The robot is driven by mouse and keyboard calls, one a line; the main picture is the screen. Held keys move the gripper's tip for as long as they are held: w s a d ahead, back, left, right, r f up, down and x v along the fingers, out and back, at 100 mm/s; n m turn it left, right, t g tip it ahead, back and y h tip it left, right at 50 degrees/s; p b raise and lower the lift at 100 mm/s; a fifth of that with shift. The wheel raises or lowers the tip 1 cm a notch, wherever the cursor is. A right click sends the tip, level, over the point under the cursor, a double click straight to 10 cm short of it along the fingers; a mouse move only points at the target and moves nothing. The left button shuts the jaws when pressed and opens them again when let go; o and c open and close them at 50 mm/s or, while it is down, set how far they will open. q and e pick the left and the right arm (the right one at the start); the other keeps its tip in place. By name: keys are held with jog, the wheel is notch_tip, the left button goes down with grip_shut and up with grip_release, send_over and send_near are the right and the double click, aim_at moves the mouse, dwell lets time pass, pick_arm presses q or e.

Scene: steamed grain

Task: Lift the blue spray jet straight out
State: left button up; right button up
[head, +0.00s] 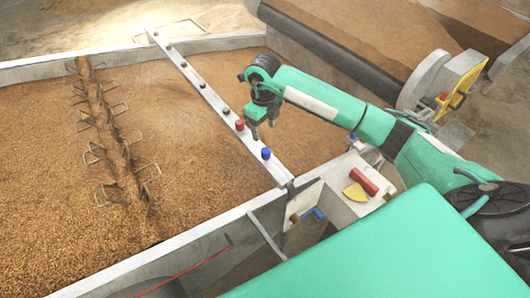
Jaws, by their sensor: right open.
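The blue spray jet (266,153) stands upright near the near end of a pale metal bar (215,101) that lies across the grain bin. My right gripper (263,131) points down, open and empty, a little behind the blue jet in the picture and just right of a red jet (240,125). It looks apart from both, though its exact height above the bar is hard to tell. My left gripper is not in view.
Several small dark jets sit farther along the bar. A pale box (350,208) at the bin's right corner carries a red block (364,181) and a yellow piece (355,193). Grain (60,150) with a spiked shaft (108,140) fills the bin. A conveyor stands behind.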

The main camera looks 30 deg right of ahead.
send_over(266, 150)
jog(key=f, duration=0.5)
jog(key=shift+w+a+f+p, duration=0.15)
jog(key=shift+w+a+p, duration=0.15)
jog(key=shift+p, duration=0.1)
jog(key=f, duration=0.1)
jog(key=f+p, duration=0.1)
jog(key=f, duration=0.1)
jog(key=f+p, duration=0.1)
jog(key=shift+s+d+f, duration=0.2)
jog(key=shift+s, duration=0.2)
jog(key=shift+f, duration=0.6)
jog(key=c, duration=1)
jog(key=shift+r, duration=0.1)
jog(key=shift+c, duration=0.2)
notch_tip(266, 150, up, 20)
jog(key=b, duration=0.3)
jog(key=shift+b, duration=0.4)
